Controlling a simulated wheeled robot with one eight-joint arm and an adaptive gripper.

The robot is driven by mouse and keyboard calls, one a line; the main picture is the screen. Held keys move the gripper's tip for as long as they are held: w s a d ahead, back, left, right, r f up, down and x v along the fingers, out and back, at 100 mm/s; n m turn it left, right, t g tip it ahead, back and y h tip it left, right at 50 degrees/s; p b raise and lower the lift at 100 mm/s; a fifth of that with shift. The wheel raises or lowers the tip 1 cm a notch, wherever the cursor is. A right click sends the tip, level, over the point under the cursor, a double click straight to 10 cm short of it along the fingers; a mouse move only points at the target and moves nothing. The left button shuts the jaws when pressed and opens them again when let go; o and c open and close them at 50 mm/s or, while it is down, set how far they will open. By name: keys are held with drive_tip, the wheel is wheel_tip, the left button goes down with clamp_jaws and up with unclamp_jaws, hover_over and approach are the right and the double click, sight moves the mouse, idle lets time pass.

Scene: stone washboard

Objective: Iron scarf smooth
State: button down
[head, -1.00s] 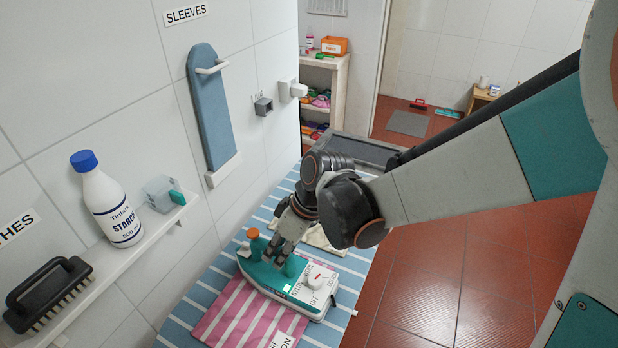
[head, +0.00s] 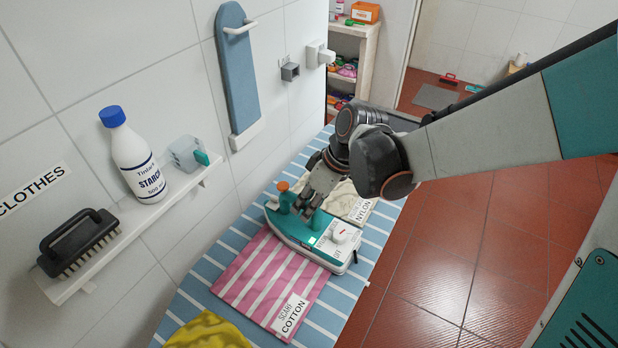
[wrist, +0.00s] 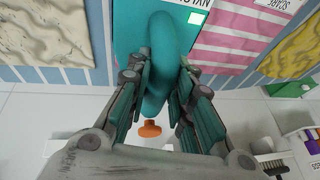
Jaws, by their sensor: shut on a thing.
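The teal and white iron (head: 322,250) is at the far edge of the pink-and-white striped scarf (head: 262,278), labelled "SCARF COTTON". It overlaps that edge; I cannot tell whether its sole touches the cloth. A white dial (head: 342,233) with a red mark is on its right end, and an orange cap (head: 283,186) on its left end. My gripper (head: 306,212) is shut on the iron's teal handle. In the wrist view, the handle (wrist: 160,62) runs between my gripper's fingers (wrist: 160,85). A cream, wrinkled scarf (head: 345,200) labelled "NYLON" lies beyond the iron.
A yellow crumpled cloth (head: 208,332) lies at the near end of the blue striped board (head: 205,270). A wall shelf (head: 180,200) on the left holds a starch bottle (head: 135,160), a brush (head: 80,245) and a clear container (head: 188,152). Red tiled floor is clear at right.

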sight(292, 195)
drive_tip(key=shift+s+r+p, duration=0.15)
drive_tip(key=shift+r+p, duration=1.85)
drive_tip(key=shift+r, duration=1)
drive_tip(key=shift+a, duration=0.1)
drive_tip(key=w+a+r+p, duration=0.1)
drive_tip(key=p, duration=0.2)
drive_tip(key=w+a+p, duration=0.1)
drive_tip(key=a+p, duration=0.1)
drive_tip(key=p, duration=0.2)
drive_tip(key=shift+w+p, duration=0.1)
drive_tip(key=shift+p, duration=0.25)
drive_tip(key=shift+a+f, duration=0.15)
drive_tip(key=shift+f, duration=0.05)
drive_tip(key=shift+f+b, duration=1.7)
drive_tip(key=shift+f, duration=1.05)
drive_tip(key=shift+f+b, duration=0.65)
